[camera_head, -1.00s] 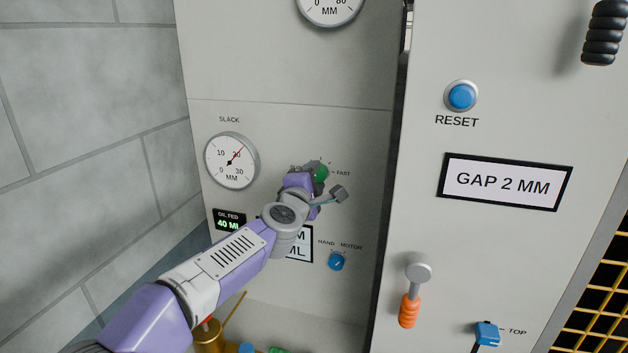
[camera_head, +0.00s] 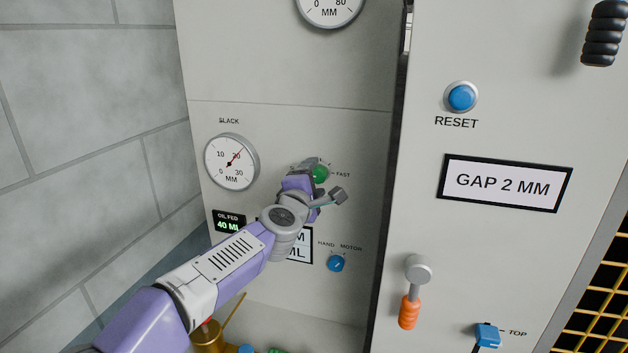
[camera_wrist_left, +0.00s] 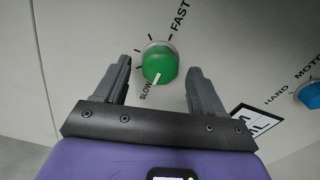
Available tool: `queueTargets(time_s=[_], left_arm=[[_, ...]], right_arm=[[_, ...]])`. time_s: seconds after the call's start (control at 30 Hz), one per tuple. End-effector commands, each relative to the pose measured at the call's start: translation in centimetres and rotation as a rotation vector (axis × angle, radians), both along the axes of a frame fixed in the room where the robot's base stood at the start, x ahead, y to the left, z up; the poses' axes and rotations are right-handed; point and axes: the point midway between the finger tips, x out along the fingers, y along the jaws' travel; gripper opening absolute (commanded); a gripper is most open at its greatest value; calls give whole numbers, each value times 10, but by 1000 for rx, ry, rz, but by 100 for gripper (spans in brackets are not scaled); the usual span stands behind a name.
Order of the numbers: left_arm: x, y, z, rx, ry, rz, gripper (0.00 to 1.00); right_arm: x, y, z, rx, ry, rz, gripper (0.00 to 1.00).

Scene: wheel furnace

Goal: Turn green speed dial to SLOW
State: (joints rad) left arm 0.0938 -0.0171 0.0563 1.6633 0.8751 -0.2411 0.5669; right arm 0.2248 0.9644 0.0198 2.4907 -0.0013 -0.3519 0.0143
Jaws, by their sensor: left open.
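The green speed dial (camera_head: 320,173) is on the grey panel, with the FAST label to its right. In the left wrist view the dial (camera_wrist_left: 159,64) sits between the two fingers of my left gripper (camera_wrist_left: 158,66). Its white pointer mark aims down-left, toward the label that reads as SLOW. The left gripper is open, with a visible gap between each finger and the dial. In the head view my left gripper (camera_head: 309,172) partly covers the dial's left side. My right gripper is not in view.
The SLACK gauge (camera_head: 231,162) is left of the dial and the blue HAND/MOTOR knob (camera_head: 336,263) is below it. A cabinet front with the RESET button (camera_head: 461,97) and an orange-handled lever (camera_head: 409,310) stands to the right. A block wall is at left.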

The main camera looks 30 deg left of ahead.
Motion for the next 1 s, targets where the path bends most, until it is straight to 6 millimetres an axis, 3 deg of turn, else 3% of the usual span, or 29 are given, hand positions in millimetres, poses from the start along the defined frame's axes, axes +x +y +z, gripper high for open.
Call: queueTargets(time_s=[0.5,1.0], left_arm=[[-66,-16,1,-1,0,-1,69],[-70,-17,0,-1,0,-1,69]], right_arm=[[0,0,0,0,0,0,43],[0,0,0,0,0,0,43]])
